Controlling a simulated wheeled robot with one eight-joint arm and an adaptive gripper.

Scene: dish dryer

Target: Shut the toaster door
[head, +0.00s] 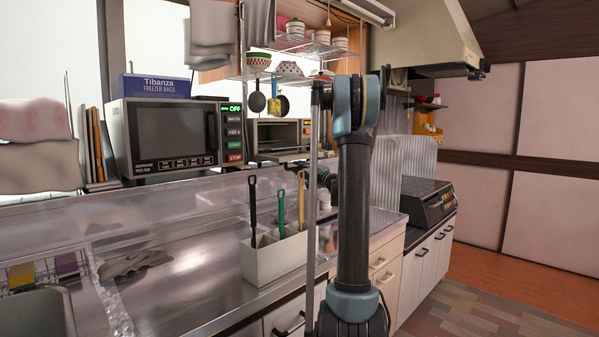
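The toaster (278,134) is a small silver oven on the back shelf, right of the microwave. Its front shows a dark open cavity. Its door (279,156) appears folded down, lying near flat at the lower front edge. My gripper (324,178) is a dark shape just right of and slightly below the toaster door, near the thin upright pole. My arm and the pole hide much of it, so its fingers cannot be made out. I cannot tell whether it touches the door.
A microwave (172,136) with a freezer-bag box (155,87) on top stands left of the toaster. A white utensil holder (273,257) with upright handles stands on the steel counter (190,265) in front. Pans (257,102) hang above the toaster. A stove (425,202) is at right.

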